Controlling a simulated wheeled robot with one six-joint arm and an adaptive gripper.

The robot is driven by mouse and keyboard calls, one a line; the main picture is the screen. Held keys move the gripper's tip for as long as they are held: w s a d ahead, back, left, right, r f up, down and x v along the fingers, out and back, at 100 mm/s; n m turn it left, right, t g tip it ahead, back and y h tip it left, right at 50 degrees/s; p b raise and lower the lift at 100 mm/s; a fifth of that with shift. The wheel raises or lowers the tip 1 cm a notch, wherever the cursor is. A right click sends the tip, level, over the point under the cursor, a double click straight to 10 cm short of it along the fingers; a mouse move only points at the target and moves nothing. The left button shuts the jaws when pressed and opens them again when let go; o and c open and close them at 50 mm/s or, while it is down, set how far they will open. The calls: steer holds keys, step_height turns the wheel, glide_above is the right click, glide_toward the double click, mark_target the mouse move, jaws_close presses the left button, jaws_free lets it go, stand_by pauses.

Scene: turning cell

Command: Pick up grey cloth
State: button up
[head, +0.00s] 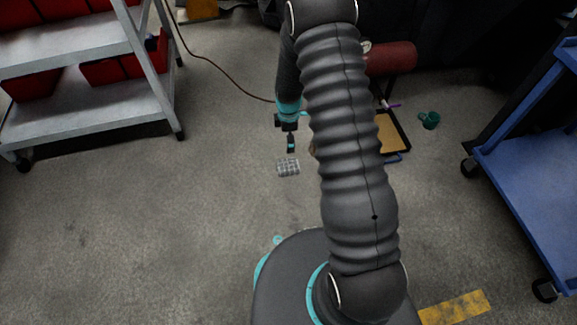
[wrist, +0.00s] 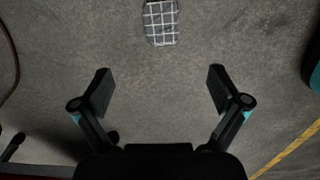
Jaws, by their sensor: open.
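The grey cloth (head: 288,167) lies flat on the concrete floor in the head view, a small piece with a light checked grid. In the wrist view the cloth (wrist: 161,22) is at the top middle, its upper edge at or past the picture's edge. My gripper (head: 291,148) hangs near the cloth, just above it in the head picture. In the wrist view my gripper (wrist: 160,85) is open, its two fingers wide apart with bare floor between them. The cloth lies beyond the fingertips, roughly centred between them, and nothing touches it.
A grey shelf rack (head: 85,105) with red bins stands at the left. A blue cart (head: 530,165) stands at the right. A green cup (head: 430,120) and a red cylinder (head: 392,58) are behind my arm. A cable (head: 225,75) crosses the floor. Floor around the cloth is clear.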

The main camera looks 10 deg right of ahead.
steer(key=b, duration=0.1)
glide_above(289, 165)
steer(key=shift+n, duration=0.3)
step_height(289, 165, down, 10)
steer(key=shift+f, duration=0.2)
steer(key=shift+f+b, duration=0.5)
steer(key=shift+f, duration=2.6)
steer(key=shift+c, duration=0.3)
steer(key=c, duration=1.2)
